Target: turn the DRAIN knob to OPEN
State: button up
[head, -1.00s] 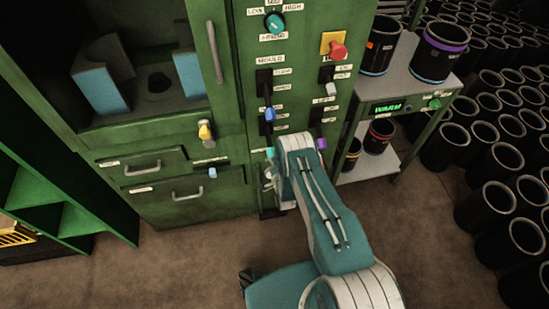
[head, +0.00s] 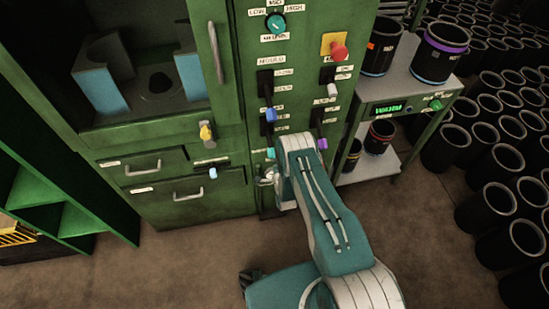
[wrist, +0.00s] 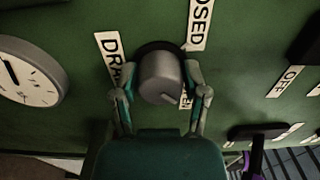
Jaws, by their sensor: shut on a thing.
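The DRAIN knob (wrist: 160,72) is a grey round knob on the green panel in the wrist view. The DRAIN label (wrist: 107,52) is on its left and the CLOSED label (wrist: 199,22) is at its upper right. A third label (wrist: 186,97), mostly hidden, ends in "EN" at its lower right. A mark on the knob's face sits at its lower right, towards that label. My gripper (wrist: 160,88) has one finger on each side of the knob and is shut on it. In the head view my gripper (head: 266,176) is partly hidden by my arm, and the knob cannot be made out.
In the wrist view a round gauge (wrist: 28,72) is on the left and a black switch with a purple handle (wrist: 257,150) is at lower right. In the head view, a yellow-handled lever (head: 207,132) and drawers are to the left; a grey shelf stand (head: 400,95) is to the right.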

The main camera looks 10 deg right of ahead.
jog(key=shift+s+d+f, duration=0.1)
jog(key=shift+d+f, duration=0.05)
jog(key=shift+d, duration=0.05)
dwell(0.3)
jog(key=o, duration=1.2)
jog(key=shift+c, duration=0.2)
jog(key=shift+s+a, duration=0.1)
jog(key=shift+s, duration=0.25)
jog(key=s, duration=1.1)
jog(key=shift+s, duration=0.15)
